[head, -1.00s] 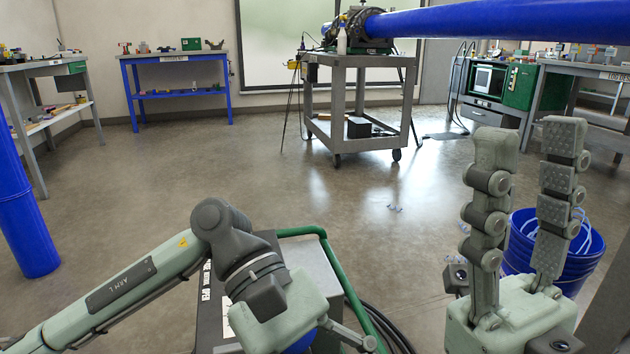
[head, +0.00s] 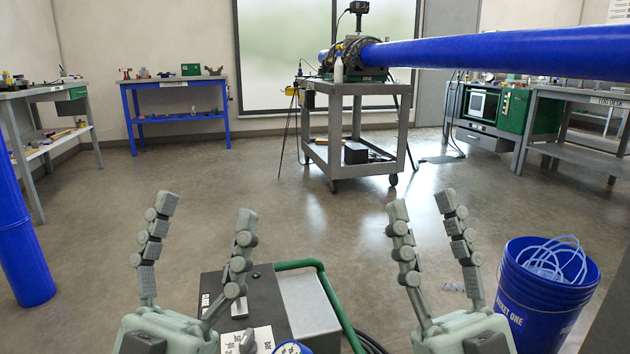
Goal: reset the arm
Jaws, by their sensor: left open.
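My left gripper (head: 205,208) is raised at the lower left of the head view, fingers pointing up and spread apart. Nothing is between its fingers. My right gripper (head: 420,207) stands upright to the right of it, its fingers also apart and empty. Neither gripper touches any object that I can see. The arm links behind both grippers are mostly out of view below the frame.
A grey and black box with a green tube frame (head: 310,266) sits low between my grippers. A blue bucket (head: 545,295) with pale loops stands at right. The grey cart (head: 360,88) bears a pipe machine and long blue pipe (head: 500,52). The middle floor is clear.

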